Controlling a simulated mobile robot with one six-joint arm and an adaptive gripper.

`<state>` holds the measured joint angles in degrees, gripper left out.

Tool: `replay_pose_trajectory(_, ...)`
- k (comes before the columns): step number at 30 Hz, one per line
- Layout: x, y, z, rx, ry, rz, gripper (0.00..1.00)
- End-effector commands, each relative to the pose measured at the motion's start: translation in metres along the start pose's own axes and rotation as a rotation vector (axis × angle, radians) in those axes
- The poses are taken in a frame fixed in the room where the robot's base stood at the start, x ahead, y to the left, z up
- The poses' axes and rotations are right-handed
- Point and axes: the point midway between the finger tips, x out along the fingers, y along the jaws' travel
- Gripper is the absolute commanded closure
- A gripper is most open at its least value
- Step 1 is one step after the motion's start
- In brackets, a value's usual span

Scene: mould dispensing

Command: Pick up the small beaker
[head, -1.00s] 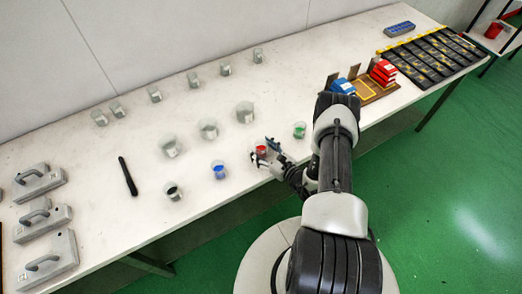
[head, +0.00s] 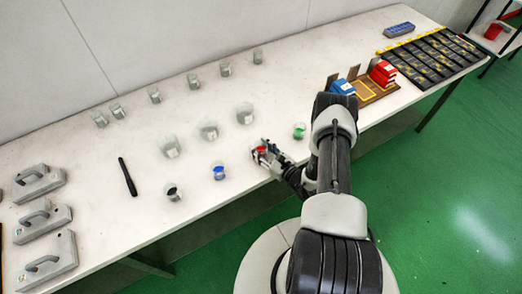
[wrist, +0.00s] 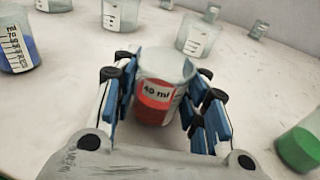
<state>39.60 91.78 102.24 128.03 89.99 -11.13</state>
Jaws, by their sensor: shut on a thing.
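A small clear beaker with red contents and a "40 ml" label (wrist: 155,88) stands upright between the blue-padded fingers of my gripper (wrist: 165,100) in the wrist view. The gripper is shut on it, with a finger on each side. In the head view the red beaker (head: 261,149) is at the front of the white table, partly covered by my gripper (head: 264,153). I cannot tell whether its base is lifted off the table.
A beaker with blue contents (head: 219,171) is to the left and one with green (head: 299,131) to the right. A dark-filled beaker (head: 173,191) is further left. Larger empty beakers (head: 208,129) stand behind. A black pen-like tool (head: 127,176) lies at left.

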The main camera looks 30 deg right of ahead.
Motion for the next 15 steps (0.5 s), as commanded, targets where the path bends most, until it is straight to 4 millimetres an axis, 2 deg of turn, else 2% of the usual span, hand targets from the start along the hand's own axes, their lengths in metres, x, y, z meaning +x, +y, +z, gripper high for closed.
replay_pose_trajectory(10, 0.0, 0.0, 0.003, 0.0, -0.001, 0.0, 0.84)
replay_pose_trajectory(15, -0.002, -0.001, 0.017, -0.001, -0.001, 0.0, 0.84)
